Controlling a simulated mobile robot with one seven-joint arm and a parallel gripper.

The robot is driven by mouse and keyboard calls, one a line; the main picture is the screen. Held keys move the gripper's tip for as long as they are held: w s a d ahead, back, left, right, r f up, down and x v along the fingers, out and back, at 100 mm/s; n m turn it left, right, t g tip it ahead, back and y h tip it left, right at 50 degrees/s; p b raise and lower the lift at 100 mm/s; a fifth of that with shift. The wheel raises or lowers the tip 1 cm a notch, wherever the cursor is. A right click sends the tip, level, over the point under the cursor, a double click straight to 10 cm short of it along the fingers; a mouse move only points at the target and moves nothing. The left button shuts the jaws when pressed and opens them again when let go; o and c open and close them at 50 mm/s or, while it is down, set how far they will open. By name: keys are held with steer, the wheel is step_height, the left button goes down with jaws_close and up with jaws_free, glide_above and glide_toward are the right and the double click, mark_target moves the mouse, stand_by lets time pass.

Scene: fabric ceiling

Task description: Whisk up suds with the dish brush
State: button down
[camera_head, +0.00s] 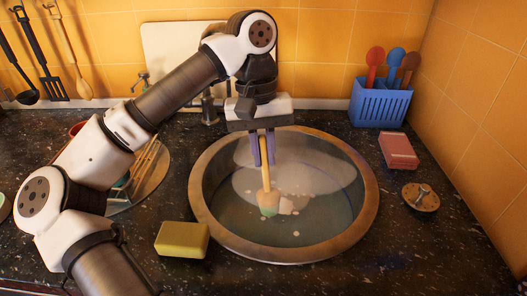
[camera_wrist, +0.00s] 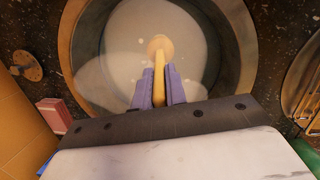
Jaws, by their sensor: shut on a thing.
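The dish brush (camera_head: 266,187) has a yellow handle and a pale head. It hangs head down from my gripper (camera_head: 262,149), with its head at the water in the round sink (camera_head: 200,200). My gripper's purple fingers are shut on the upper handle. In the wrist view the brush (camera_wrist: 159,65) runs away from my gripper (camera_wrist: 160,88) towards the sink (camera_wrist: 245,40). Greyish water with pale foam patches and a few white bits shows around the brush head. How deep the bristles sit is hard to tell.
A yellow sponge (camera_head: 182,240) lies left of the sink. A pink block (camera_head: 398,151), a metal drain plug (camera_head: 421,196) and a blue utensil holder (camera_head: 380,104) stand to the right. A dish rack (camera_head: 145,172) is behind my arm. The tap (camera_head: 209,110) is behind the sink.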

step_height(320, 180, up, 11)
steer(key=p, duration=0.8)
steer(key=shift+p, duration=0.3)
steer(key=shift+f, duration=0.1)
